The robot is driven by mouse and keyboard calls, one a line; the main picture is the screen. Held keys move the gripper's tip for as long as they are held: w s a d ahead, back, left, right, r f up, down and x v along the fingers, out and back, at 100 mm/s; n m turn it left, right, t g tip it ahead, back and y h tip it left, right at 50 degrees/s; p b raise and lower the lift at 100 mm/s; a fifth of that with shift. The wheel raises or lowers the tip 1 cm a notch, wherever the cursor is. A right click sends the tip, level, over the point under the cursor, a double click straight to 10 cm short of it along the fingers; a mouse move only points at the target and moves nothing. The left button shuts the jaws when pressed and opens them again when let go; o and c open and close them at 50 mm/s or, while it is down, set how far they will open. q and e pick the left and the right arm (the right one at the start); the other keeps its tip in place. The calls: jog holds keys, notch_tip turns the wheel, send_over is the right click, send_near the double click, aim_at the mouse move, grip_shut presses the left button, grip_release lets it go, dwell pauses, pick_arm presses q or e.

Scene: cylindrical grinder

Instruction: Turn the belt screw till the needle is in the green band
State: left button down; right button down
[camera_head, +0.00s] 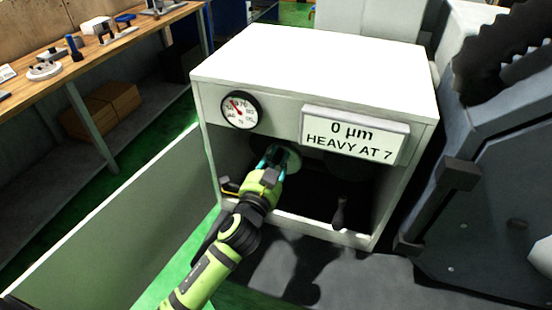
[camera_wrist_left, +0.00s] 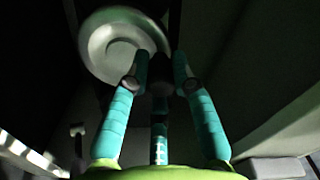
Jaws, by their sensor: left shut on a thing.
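My left gripper (camera_head: 272,160) reaches into the open front of the white cabinet (camera_head: 320,70), below the gauge. In the left wrist view its teal fingers (camera_wrist_left: 161,78) are closed around a dark knob-like part (camera_wrist_left: 160,66), which I take for the belt screw. The head view hides that part behind the gripper. A pale round pulley (camera_wrist_left: 100,42) sits just behind and left of the fingertips. The round gauge (camera_head: 240,109) is on the cabinet's upper left front. Its red needle points up and left. I cannot make out the green band. My right gripper is not in view.
A sign (camera_head: 352,136) reads "0 µm HEAVY AT 7". The cabinet door (camera_head: 125,225) stands open at the left. A wooden bench (camera_head: 125,42) with tools is at upper left. Dark machinery (camera_head: 490,190) stands close on the right.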

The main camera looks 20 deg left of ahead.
pick_arm(q)
jog(key=shift+d+f, duration=0.1)
jog(key=shift+f, duration=0.25)
jog(key=c, duration=1.1)
grip_release()
jog(key=shift+o, duration=0.2)
jog(key=shift+r, duration=0.1)
jog(key=shift+r, duration=0.1)
jog(key=s, duration=1.2)
jog(key=shift+a, duration=0.2)
